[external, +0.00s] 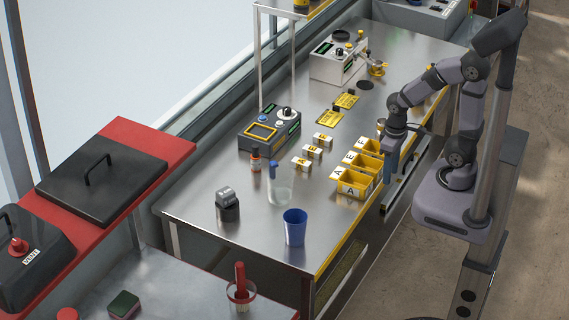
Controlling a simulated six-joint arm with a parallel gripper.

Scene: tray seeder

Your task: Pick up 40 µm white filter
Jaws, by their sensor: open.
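I cannot pick out a 40 µm white filter for sure at this size. Small white blocks with yellow labels (312,152) stand in a short row in the middle of the steel bench, left of the yellow bins. My gripper (388,176) points down beside the right end of the bins. It is open, and I see nothing held in it. The arm hides part of the bench behind it.
A blue cup (295,227), a clear beaker (281,191) and a dark grey cylinder (228,204) stand at the front. A dark control box (269,131) and yellow plates (330,118) lie behind. The front left of the bench (190,190) is clear.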

